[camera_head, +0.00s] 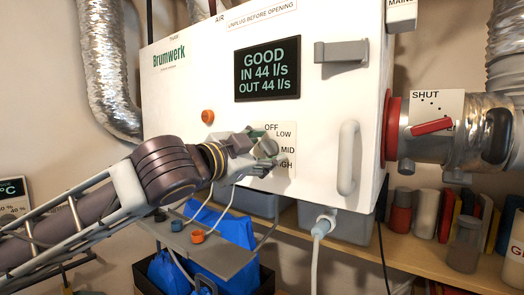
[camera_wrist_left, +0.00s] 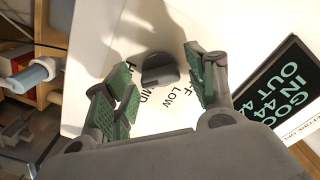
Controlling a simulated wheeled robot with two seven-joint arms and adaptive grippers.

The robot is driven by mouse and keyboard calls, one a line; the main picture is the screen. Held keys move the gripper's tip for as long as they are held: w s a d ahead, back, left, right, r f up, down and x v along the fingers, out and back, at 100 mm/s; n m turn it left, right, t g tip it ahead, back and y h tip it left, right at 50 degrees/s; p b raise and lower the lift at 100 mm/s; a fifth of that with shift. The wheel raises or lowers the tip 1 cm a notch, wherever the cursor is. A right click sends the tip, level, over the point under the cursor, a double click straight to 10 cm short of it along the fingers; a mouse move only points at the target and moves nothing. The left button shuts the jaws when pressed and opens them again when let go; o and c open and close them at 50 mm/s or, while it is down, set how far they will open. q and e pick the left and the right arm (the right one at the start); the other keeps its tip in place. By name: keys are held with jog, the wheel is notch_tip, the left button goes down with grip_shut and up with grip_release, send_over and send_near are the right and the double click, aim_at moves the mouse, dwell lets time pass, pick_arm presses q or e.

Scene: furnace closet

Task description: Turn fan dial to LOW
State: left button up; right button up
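The fan dial is a dark grey round knob (camera_wrist_left: 160,70) on the white unit's front, seen in the left wrist view. Its label plate (camera_head: 288,135) reads OFF, LOW, MID and HIGH, with HIGH partly covered in the head view. My left gripper (camera_head: 262,148) is at the dial and hides most of it in the head view. In the wrist view my left gripper (camera_wrist_left: 163,88) is open, its green-padded fingers on either side of the knob with gaps. I cannot tell which setting the dial points to. My right gripper is not in view.
A display (camera_head: 268,69) reads GOOD, IN 44 l/s, OUT 44 l/s. A grey latch (camera_head: 341,51) and a vertical handle (camera_head: 347,158) stick out to the right. A red-handled SHUT lever (camera_head: 431,126) is on the duct. A grey shelf (camera_head: 195,240) lies below my left arm.

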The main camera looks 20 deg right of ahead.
pick_arm(q)
jog(key=c, duration=0.8)
jog(key=shift+n, duration=0.4)
jog(key=shift+f+n, duration=0.1)
jog(key=shift+n, duration=1)
jog(key=n, duration=0.4)
jog(key=n+p, duration=0.1)
jog(key=n, duration=0.3)
jog(key=shift+n, duration=0.4)
jog(key=n+p, duration=0.2)
jog(key=n, duration=0.4)
